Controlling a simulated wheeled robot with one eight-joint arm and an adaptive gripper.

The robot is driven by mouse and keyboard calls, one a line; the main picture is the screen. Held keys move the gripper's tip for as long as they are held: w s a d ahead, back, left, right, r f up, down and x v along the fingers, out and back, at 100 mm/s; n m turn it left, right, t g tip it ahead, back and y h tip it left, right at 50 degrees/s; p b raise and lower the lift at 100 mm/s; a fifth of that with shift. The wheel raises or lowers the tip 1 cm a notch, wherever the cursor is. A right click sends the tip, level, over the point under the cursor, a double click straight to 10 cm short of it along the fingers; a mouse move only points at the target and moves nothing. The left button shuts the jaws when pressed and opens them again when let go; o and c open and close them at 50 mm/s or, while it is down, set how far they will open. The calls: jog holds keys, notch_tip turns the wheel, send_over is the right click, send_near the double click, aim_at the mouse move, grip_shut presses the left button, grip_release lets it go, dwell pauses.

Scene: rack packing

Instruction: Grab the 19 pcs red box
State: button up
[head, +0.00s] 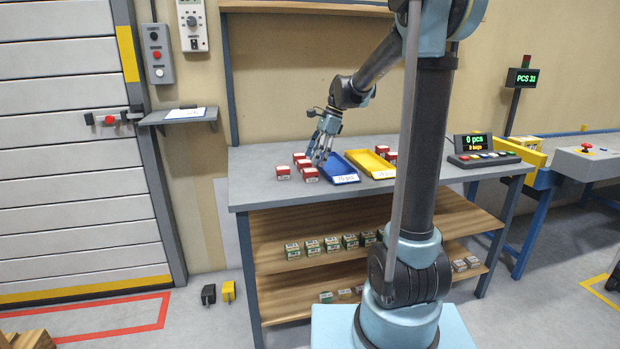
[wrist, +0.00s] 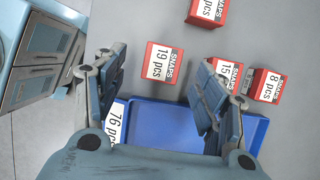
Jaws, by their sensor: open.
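The red 19 pcs box (wrist: 163,62) shows in the wrist view with its white SNAPS label up. It lies on the grey bench top just beyond the blue tray, between and ahead of my fingertips. My gripper (wrist: 160,85) is open, with one finger on each side and nothing between them. In the head view my gripper (head: 322,150) hangs above the red boxes at the left end of the blue tray (head: 341,179). Labels there are too small to tell which box is the 19 pcs one.
Other red boxes lie close by in the wrist view: one at the top (wrist: 208,10), a 15 pcs box (wrist: 228,72) partly behind the right finger, and an 8 pcs box (wrist: 265,85). A yellow tray (head: 371,164) stands beside the blue one. The bench's left end (head: 250,165) is clear.

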aim_at(311, 170)
jog(key=x, duration=0.5)
jog(key=shift+w+d, duration=0.15)
jog(key=shift+w, duration=0.15)
jog(key=shift+s+a+f, duration=0.1)
jog(key=shift+a+f, duration=0.15)
jog(key=shift+f, duration=0.45)
jog(key=c, duration=1.2)
